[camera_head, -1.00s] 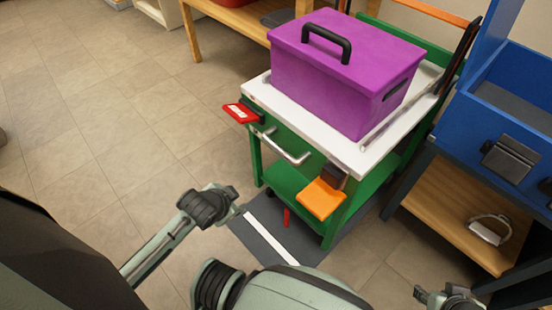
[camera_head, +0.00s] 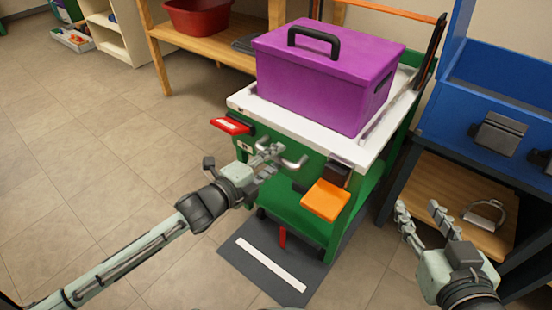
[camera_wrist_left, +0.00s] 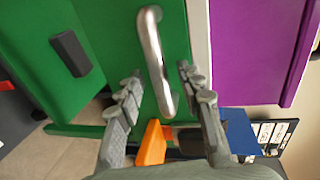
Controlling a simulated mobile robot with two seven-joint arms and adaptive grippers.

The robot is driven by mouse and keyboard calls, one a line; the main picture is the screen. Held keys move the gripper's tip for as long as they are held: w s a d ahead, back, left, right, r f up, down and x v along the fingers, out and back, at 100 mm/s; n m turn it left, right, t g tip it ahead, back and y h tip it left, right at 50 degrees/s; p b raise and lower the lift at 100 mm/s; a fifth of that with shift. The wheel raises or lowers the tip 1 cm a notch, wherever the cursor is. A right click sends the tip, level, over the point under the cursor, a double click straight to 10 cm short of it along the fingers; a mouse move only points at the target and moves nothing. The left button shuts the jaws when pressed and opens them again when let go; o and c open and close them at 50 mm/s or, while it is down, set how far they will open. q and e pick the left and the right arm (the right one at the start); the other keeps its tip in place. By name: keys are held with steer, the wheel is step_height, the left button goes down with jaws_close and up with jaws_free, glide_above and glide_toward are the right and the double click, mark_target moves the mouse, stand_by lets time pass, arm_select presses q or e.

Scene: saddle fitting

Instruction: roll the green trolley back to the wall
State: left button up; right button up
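The green trolley (camera_head: 285,207) stands in the middle of the head view with a white top, a lower shelf and a silver handle (camera_head: 297,163) on its front. A purple box (camera_head: 325,85) with a black grip sits on its top. My left gripper (camera_head: 270,160) is at the handle. In the left wrist view, its open fingers (camera_wrist_left: 158,76) are on either side of the handle (camera_wrist_left: 152,45), with gaps visible and no clear contact. My right gripper (camera_head: 422,212) is open and empty, right of the trolley and in front of the blue bench.
The blue bench (camera_head: 455,125) stands close on the right. Open tiled floor lies left.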

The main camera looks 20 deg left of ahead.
arm_select(q)
steer(key=shift+w+d+f, duration=0.15)
steer(key=shift+w+d, duration=0.05)
steer(key=shift+w, duration=0.4)
jaws_close()
